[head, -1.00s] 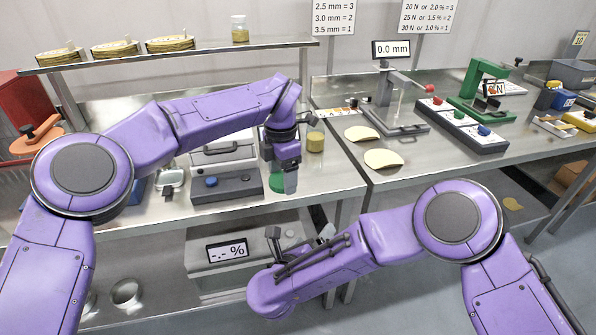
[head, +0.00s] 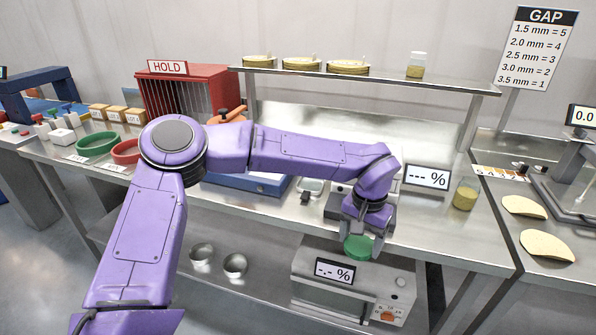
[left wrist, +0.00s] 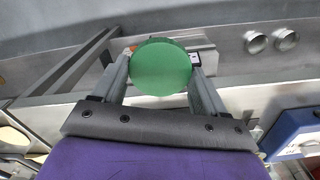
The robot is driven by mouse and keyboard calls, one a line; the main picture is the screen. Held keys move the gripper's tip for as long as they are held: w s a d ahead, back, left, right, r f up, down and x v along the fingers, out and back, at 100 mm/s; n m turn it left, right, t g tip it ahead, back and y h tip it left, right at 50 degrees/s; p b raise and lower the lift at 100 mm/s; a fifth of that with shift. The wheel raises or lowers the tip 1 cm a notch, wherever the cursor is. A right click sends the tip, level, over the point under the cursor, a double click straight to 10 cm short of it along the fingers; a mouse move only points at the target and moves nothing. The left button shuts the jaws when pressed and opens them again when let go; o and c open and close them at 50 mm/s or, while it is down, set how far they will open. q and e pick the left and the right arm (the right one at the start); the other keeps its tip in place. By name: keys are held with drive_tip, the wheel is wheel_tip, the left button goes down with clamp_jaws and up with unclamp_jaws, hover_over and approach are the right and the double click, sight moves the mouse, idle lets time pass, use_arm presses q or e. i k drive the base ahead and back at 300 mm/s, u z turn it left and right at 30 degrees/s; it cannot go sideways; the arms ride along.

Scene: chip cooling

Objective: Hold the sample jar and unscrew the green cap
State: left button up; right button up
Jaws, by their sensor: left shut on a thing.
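My left gripper (head: 359,240) is shut on the green cap (head: 358,248), a round disc hanging below the fingers near the bench's front edge. In the left wrist view the green cap (left wrist: 161,68) lies between the two fingers and hides the fingertips. The sample jar (head: 465,195), clear with yellowish contents, stands upright on the bench to the right of my left gripper, apart from it. No green cap shows on this jar. My right gripper is out of view.
A steel shelf (head: 460,85) carries several yellow stacks and a small lidded jar (head: 416,65). Chips (head: 547,246) lie on the right bench. A percent-display machine (head: 350,284) and two metal cups (head: 235,265) are below. A red HOLD cabinet (head: 185,92) stands behind.

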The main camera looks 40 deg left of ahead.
sight(467, 192)
drive_tip(key=z, duration=2.1)
drive_tip(key=k, duration=1.8)
drive_tip(key=u, duration=2.3)
drive_tip(key=i, duration=1.5)
